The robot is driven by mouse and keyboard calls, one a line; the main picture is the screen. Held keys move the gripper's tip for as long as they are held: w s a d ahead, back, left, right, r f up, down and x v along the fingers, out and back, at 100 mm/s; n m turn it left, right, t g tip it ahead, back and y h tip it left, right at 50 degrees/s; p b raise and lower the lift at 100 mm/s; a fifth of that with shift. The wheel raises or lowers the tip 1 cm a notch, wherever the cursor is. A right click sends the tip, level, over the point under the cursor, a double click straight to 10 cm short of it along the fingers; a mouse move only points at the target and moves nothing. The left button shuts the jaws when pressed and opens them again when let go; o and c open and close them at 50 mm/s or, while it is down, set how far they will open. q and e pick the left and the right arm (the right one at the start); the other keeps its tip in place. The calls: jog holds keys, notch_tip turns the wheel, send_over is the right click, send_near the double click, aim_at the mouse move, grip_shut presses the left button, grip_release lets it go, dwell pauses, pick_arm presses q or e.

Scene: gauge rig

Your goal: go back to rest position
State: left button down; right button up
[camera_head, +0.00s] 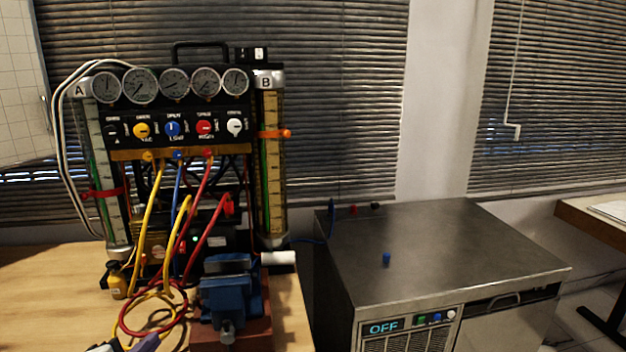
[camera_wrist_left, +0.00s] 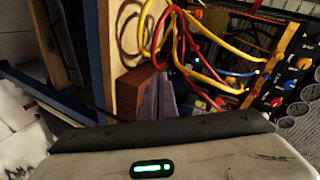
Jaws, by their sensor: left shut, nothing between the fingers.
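My left gripper (camera_head: 146,343) only just shows at the bottom edge of the head view, left of the blue vise (camera_head: 230,292). In the left wrist view its grey-purple fingers (camera_wrist_left: 160,98) are shut together with nothing between them. The fingers are over the wooden table, near the red and yellow hoses (camera_wrist_left: 165,35). I cannot tell whether they touch anything. My right gripper is in neither view.
The gauge rig (camera_head: 172,130) with several dials, coloured knobs and hoses stands on the wooden table (camera_head: 45,290). A small yellow bottle (camera_head: 117,282) stands at its left. A metal machine (camera_head: 450,245) reading OFF, with a small blue piece (camera_head: 386,258) on top, stands right.

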pick_arm(q)
jog(key=s+d+f+n+g+h, duration=0.1)
jog(key=s+d+f+n, duration=0.4)
jog(key=s+f, duration=0.7)
jog(key=s+d+f+n+g+h, duration=0.2)
jog(key=s+d+f+n+g, duration=0.2)
jog(key=s+f, duration=0.9)
jog(key=d+n, duration=0.2)
jog(key=d, duration=0.2)
jog(key=shift+s+d+f+h, duration=0.2)
jog(key=shift+s+d+h, duration=0.05)
jog(key=shift+s+h, duration=0.05)
